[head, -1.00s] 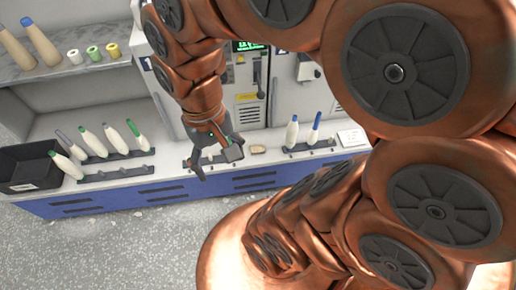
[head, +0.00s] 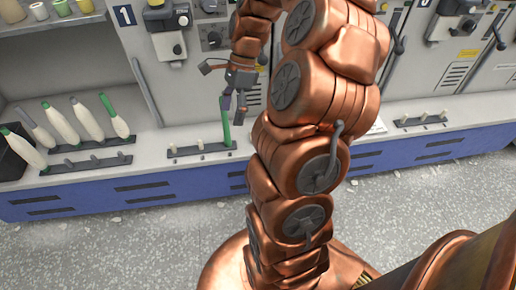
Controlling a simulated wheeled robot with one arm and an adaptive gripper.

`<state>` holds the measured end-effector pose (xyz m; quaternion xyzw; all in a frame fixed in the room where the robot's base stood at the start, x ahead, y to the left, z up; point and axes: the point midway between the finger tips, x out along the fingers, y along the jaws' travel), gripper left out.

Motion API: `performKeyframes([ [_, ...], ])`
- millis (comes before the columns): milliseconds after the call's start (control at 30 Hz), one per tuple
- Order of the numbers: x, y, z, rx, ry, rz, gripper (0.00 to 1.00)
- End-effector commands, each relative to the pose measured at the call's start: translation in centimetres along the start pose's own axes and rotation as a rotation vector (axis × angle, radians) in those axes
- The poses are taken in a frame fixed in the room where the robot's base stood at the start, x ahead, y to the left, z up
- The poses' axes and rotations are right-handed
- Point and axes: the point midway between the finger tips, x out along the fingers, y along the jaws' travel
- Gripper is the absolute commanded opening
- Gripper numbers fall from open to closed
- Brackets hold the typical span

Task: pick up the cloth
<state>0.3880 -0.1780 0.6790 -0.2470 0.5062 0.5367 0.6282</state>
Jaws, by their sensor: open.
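The cloth cannot be made out now; my copper arm covers the bench just right of the middle peg rack (head: 200,151). My gripper (head: 216,88) is in front of the grey machine, above that rack. Its dark fingers are spread, one to the left and one downward, and I see no cloth between them. A green upright tube (head: 227,128) stands at the rack's right end, right below the lower finger. I cannot tell whether they touch.
A white card (head: 377,127) and another peg rack (head: 420,121) lie right of my arm. Grey machine fronts stand behind; the speckled floor in front is open.

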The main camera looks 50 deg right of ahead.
Motion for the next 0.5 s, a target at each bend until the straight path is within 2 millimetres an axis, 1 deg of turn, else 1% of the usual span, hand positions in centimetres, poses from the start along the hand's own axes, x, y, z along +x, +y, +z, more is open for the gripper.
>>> performKeyframes([
  [33, 2.2, -1.3, -2.6, 0.092, -0.02, -0.003, 0.82],
  [100, 3.4, -2.4, -4.9, 0.204, -0.043, -0.006, 0.82],
  [300, 5.4, -4.0, -9.5, 0.425, -0.085, -0.009, 0.82],
  [500, 7.0, -5.0, -13.0, 0.581, -0.114, -0.013, 0.82],
])
